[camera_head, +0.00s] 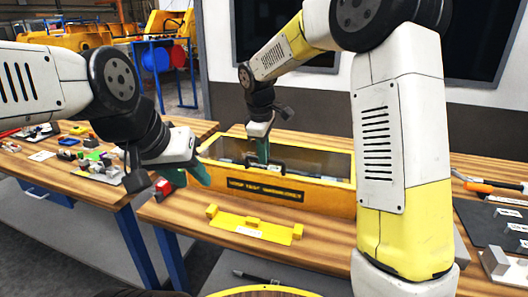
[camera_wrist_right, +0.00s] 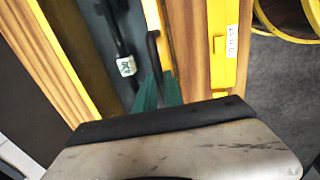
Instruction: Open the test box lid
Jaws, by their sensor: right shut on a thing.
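The black lid handle (camera_head: 278,165) is near the front edge and also shows in the right wrist view (camera_wrist_right: 152,45). My right gripper (camera_head: 262,153) has its green fingers shut on this handle; the fingers partly hide it. My left gripper (camera_head: 188,177) is apart from the box, at its left front corner, with green fingers spread and nothing between them.
A yellow bracket plate (camera_head: 250,229) lies on the bench in front of the box. A rod with a white tag (camera_wrist_right: 126,66) shows inside the box. Tools and a dark mat (camera_head: 490,228) lie at the right. Another bench (camera_head: 70,185) with small parts stands at the left.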

